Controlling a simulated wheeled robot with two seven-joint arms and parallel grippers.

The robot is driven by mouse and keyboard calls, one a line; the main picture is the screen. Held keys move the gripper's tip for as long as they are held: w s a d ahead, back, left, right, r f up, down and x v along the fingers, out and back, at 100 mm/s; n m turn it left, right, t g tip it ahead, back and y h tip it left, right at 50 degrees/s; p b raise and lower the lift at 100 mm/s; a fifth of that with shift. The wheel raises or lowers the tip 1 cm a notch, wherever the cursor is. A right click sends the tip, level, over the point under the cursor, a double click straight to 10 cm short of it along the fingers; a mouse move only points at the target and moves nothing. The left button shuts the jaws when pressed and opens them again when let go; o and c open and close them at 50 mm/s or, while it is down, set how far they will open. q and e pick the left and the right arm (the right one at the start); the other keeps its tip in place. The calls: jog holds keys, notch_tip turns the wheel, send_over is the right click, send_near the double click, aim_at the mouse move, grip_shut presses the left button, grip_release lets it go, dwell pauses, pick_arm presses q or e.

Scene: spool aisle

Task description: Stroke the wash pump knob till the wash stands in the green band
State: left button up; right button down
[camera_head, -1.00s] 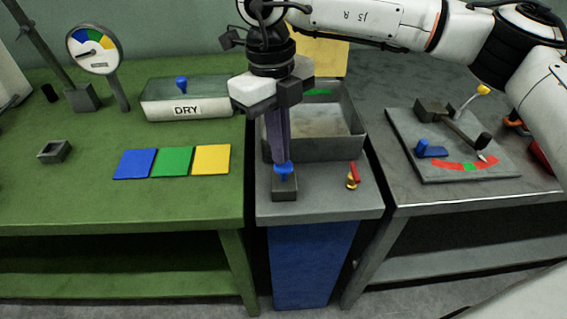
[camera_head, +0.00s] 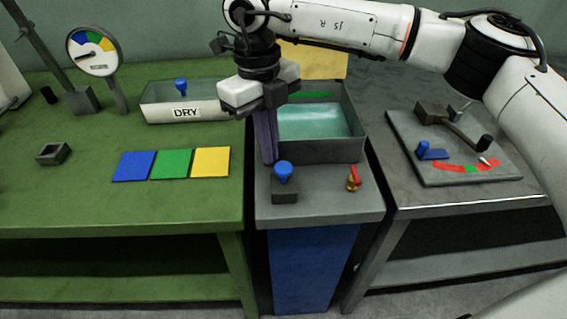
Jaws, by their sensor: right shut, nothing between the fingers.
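The blue wash pump knob (camera_head: 284,170) stands upright on its dark block (camera_head: 285,190) at the front of the grey stand. Behind it is the grey wash basin (camera_head: 318,153), with teal wash (camera_head: 312,122) in it. A green band (camera_head: 316,95) shows on the basin's back inner wall, above the visible wash surface. My right gripper (camera_head: 269,158) is shut and empty, pointing down just left of and behind the knob, apparently apart from it. It hides the basin's left edge. My left gripper is not in view.
A red-handled brass valve (camera_head: 354,178) stands right of the knob. A DRY tray (camera_head: 186,110), coloured squares (camera_head: 172,163) and a dial gauge (camera_head: 94,50) are on the green bench. A lever plate (camera_head: 460,160) lies on the right bench.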

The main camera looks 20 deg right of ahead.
notch_tip(320, 180, up, 10)
jog(key=w, duration=0.1)
jog(key=shift+a+r, duration=0.15)
jog(key=shift+a, duration=0.05)
dwell(1.1)
